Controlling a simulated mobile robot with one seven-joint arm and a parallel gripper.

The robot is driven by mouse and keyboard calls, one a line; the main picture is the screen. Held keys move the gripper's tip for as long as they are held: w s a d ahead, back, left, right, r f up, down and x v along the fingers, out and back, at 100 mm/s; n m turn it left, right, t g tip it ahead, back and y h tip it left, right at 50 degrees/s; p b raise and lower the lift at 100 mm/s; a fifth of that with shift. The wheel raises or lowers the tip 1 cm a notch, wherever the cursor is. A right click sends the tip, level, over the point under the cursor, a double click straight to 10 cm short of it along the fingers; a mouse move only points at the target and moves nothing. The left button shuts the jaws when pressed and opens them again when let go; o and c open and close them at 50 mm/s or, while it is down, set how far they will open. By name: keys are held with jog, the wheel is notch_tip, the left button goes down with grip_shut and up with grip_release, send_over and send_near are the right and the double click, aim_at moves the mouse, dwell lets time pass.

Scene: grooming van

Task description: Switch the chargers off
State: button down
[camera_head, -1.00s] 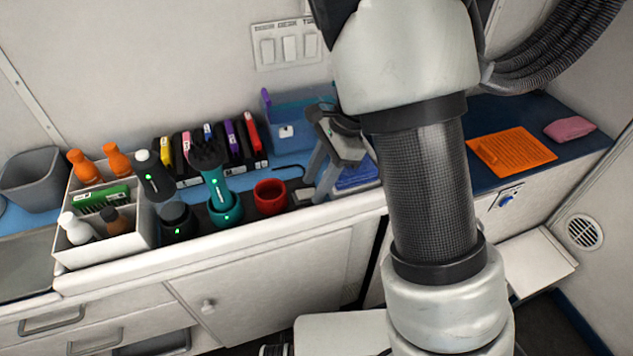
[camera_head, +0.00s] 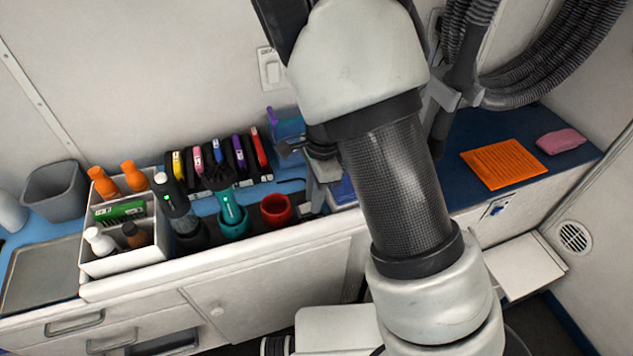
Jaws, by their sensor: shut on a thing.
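A black clipper (camera_head: 173,196) with a small green light stands leaning in a dark charger base (camera_head: 190,238) on the counter. A teal clipper (camera_head: 229,203) stands in a teal charger base (camera_head: 234,226) to its right. I can make out no green light on either base. On the wall above is a white switch plate (camera_head: 270,70); only its left part shows, and my arm hides the rest.
A white caddy (camera_head: 125,258) with bottles stands left of the clippers, beside a grey bin (camera_head: 55,188). A red cup (camera_head: 276,209) is to their right. An orange mat (camera_head: 503,164) and a pink cloth (camera_head: 561,141) lie at right.

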jog(key=shift+h, duration=0.3)
jog(key=c, duration=1.6)
grip_release()
jog(key=shift+o, duration=0.2)
notch_tip(320, 180, up, 17)
jog(key=d+p, duration=0.1)
jog(key=p, duration=0.3)
jog(key=shift+w+r, duration=0.15)
jog(key=shift+r, duration=0.05)
